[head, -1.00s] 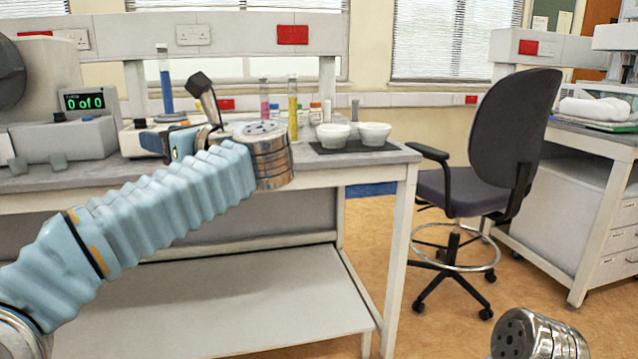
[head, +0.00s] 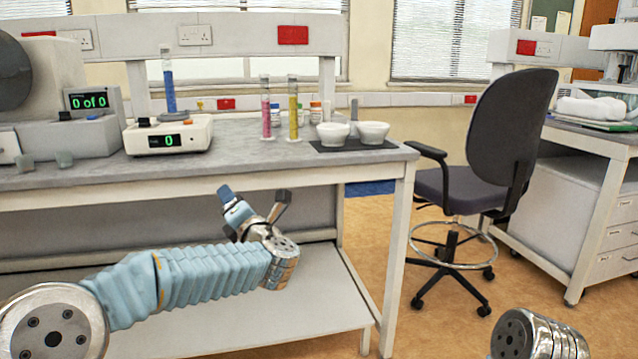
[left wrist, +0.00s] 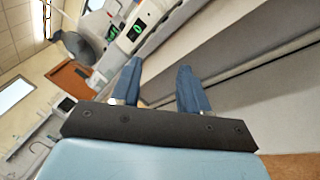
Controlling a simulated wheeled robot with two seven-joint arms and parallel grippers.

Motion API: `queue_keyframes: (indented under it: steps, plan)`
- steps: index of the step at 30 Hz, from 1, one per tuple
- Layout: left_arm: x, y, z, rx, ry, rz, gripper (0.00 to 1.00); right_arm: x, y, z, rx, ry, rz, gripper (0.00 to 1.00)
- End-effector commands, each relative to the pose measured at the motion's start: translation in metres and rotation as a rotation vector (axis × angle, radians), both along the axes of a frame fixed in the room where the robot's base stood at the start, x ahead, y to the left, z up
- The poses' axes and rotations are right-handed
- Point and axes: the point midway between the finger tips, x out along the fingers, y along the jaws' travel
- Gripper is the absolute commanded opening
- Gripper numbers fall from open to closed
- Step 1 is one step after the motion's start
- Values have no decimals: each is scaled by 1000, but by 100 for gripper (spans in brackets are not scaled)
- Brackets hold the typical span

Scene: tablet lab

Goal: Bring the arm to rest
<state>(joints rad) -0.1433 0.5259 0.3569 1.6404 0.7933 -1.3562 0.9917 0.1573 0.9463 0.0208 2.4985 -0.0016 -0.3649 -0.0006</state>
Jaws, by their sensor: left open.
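My left arm comes in from the left in the head view, low in front of the bench. My left gripper (head: 255,208) is below the bench top's front edge, in front of the open space above the lower shelf. In the left wrist view its two blue fingers (left wrist: 160,88) stand apart with nothing between them. A rounded metal part of my right arm shows at the bottom right of the head view; its gripper is out of view.
The bench (head: 240,180) carries a balance (head: 168,135), coloured cylinders (head: 266,108), two white bowls (head: 373,133) on a dark mat and a grey machine (head: 70,135). A lower shelf (head: 200,315) lies beneath. An office chair (head: 480,160) stands right; floor between is clear.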

Motion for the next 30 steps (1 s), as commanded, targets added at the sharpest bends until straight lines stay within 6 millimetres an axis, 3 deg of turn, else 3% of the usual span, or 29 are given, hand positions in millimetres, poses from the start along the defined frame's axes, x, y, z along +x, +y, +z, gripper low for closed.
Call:
queue_keyframes:
  steps: [3, 7, 11, 14, 17, 21, 25, 30]
  plan:
    - [18, -18, -85, 228, 220, -130, 44, 0, 0, 0, 0, 0, 0, 43]
    - [18, -37, -183, 476, 458, -307, 44, 0, 0, 0, 0, 0, 0, 43]
    - [-5, -50, -280, 689, 673, -500, 44, 0, 0, 0, 0, 0, 0, 43]
    - [-37, -58, -349, 833, 820, -667, 44, 0, 0, 0, 0, 0, 0, 43]
    - [-81, -64, -413, 960, 951, -850, 44, 0, 0, 0, 0, 0, 0, 43]
    - [-159, -69, -487, 1107, 1097, -1140, 44, 0, 0, 0, 0, 0, 0, 43]
    - [-240, -70, -534, 1206, 1181, -1426, 44, 0, 0, 0, 0, 0, 0, 43]
    - [-325, -71, -562, 1268, 1208, -1726, 44, 0, 0, 0, 0, 0, 0, 43]
